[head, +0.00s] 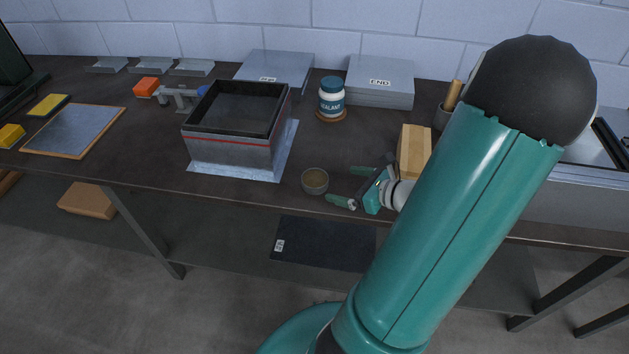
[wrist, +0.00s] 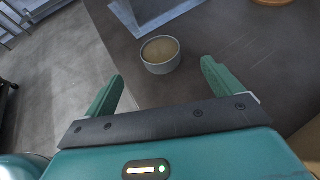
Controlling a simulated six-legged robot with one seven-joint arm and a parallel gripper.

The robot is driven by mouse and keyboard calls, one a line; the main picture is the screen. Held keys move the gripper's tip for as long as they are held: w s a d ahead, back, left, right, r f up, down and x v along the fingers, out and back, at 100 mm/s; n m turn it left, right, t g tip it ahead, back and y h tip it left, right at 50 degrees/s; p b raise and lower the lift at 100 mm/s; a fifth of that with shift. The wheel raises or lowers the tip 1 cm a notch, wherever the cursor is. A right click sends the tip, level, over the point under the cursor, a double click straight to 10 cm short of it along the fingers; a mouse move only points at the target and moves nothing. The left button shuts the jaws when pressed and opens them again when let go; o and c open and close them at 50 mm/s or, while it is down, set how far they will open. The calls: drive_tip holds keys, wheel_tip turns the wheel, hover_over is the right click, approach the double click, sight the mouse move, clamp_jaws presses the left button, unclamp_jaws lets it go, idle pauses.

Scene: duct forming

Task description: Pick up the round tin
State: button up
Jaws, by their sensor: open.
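The round tin (head: 315,181) is a small, short grey cylinder with a tan top, standing upright near the front edge of the dark bench. In the wrist view the tin (wrist: 161,55) lies beyond the fingertips, roughly between their lines. My gripper (head: 345,185) is just right of the tin in the head view, with its two green fingers spread and pointing toward it. In the wrist view my gripper (wrist: 163,71) is open and nothing is between the fingers. The tin and fingers appear apart.
A grey open-topped box (head: 228,149) on a metal sheet (head: 284,157) stands left of the tin. A sealant bottle (head: 331,97) on a round brown base is behind it. The bench's front edge is close.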

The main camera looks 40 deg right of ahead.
sight(313, 178)
drive_tip(key=x, duration=0.5)
drive_tip(key=shift+w+f, duration=0.15)
drive_tip(key=shift+w, duration=0.1)
drive_tip(key=shift+x, duration=2.75)
drive_tip(key=shift+s+a+f, duration=0.1)
drive_tip(key=shift+f, duration=0.1)
drive_tip(key=c, duration=1.1)
drive_tip(key=shift+r, duration=0.2)
